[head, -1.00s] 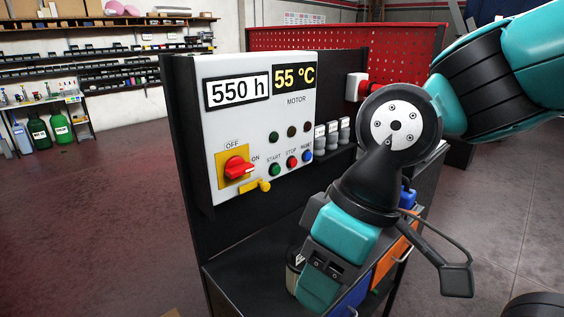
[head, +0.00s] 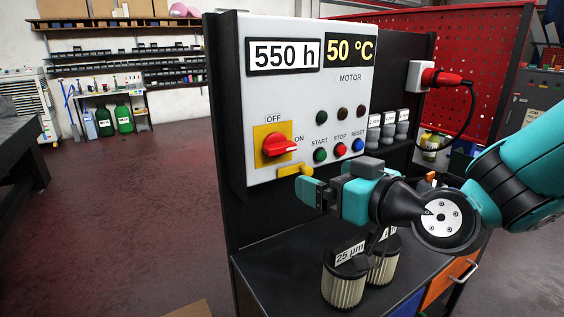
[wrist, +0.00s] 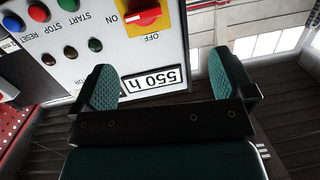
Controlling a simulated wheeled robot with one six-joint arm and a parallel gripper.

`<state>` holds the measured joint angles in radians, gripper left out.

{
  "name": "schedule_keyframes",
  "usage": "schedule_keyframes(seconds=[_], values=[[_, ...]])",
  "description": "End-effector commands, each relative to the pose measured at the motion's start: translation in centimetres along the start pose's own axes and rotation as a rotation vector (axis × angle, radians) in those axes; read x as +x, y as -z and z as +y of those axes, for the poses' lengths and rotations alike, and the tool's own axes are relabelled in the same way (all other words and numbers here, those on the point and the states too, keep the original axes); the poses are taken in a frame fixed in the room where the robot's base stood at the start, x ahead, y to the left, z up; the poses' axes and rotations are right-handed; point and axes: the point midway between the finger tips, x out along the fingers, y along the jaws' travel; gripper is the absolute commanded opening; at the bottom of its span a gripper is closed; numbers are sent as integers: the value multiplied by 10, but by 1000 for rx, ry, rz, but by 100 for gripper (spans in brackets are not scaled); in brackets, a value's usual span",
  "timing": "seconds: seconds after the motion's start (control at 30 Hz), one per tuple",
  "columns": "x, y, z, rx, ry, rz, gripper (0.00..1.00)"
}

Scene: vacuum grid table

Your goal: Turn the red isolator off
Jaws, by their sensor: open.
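The red isolator (head: 280,146) is a rotary handle on a yellow plate (head: 260,134) at the lower left of the grey control panel (head: 305,92). Its handle lies roughly level, pointing right towards ON; OFF is printed above it. A yellow latch-like piece (head: 294,170) sits below it. My gripper (head: 316,188) is open and empty, below and to the right of the isolator, apart from it. In the wrist view the panel appears upside down, with the red isolator (wrist: 145,14) at the top edge, beyond my open fingers (wrist: 166,76).
The panel displays read 550 h and 50 °C. START, STOP and RESET buttons (head: 340,150) sit right of the isolator. Two filter canisters (head: 343,288) stand on the bench below my arm. A red plug (head: 440,77) with a black cable is at the right. The floor at left is clear.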

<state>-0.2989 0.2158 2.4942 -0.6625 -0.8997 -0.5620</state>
Motion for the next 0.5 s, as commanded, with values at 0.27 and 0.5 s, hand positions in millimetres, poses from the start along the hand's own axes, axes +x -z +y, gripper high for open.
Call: schedule_keyframes(seconds=[0.27, 0.5], values=[[12, 0, 19, -30, -99, 119, 100], [49, 11, 22, -29, -97, 117, 100]])
